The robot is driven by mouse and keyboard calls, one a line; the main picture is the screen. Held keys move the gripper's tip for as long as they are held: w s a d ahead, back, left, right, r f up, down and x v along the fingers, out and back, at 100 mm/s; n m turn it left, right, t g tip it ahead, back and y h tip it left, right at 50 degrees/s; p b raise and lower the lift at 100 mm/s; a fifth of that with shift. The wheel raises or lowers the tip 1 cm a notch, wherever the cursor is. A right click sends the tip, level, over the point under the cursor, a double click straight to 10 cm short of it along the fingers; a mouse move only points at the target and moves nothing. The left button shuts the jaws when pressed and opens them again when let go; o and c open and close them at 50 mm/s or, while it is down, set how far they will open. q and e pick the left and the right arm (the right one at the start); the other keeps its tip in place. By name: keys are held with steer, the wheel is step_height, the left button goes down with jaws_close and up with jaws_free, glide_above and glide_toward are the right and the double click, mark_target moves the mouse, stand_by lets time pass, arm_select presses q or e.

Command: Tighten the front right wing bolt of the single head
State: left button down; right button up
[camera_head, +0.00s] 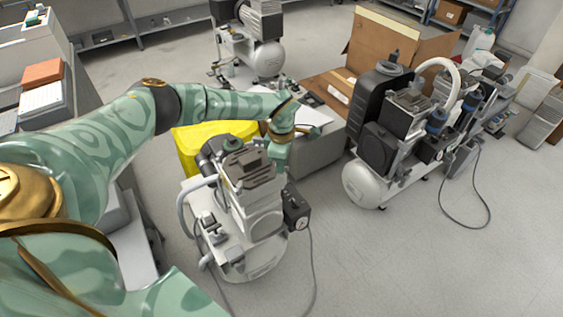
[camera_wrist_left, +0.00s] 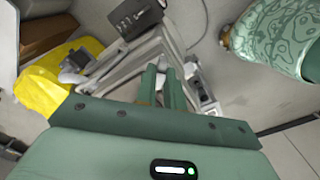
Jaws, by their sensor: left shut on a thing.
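The single-head compressor (camera_head: 250,180) stands on the floor near the middle of the head view, with a dark finned head on a light body and a white tank below. My left gripper (camera_head: 277,152) reaches over from the left and points down at the right edge of that head. In the left wrist view, its two green fingers (camera_wrist_left: 166,88) are close together against the compressor's light body (camera_wrist_left: 165,50). They are shut on a small part, by its place a wing bolt, which the fingers mostly hide. My right gripper is not in view.
A yellow bin (camera_head: 190,148) and a grey box (camera_head: 318,150) stand close behind the compressor. A larger compressor (camera_head: 368,188) stands to the right, an open cardboard box (camera_head: 400,40) behind it. Black cables lie on the floor. The front right floor is clear.

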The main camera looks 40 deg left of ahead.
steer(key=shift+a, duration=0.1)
arm_select(q)
steer(key=c, duration=1.5)
jaws_free()
step_height(320, 180, up, 16)
steer(key=p, duration=0.5)
steer(key=shift+r, duration=0.15)
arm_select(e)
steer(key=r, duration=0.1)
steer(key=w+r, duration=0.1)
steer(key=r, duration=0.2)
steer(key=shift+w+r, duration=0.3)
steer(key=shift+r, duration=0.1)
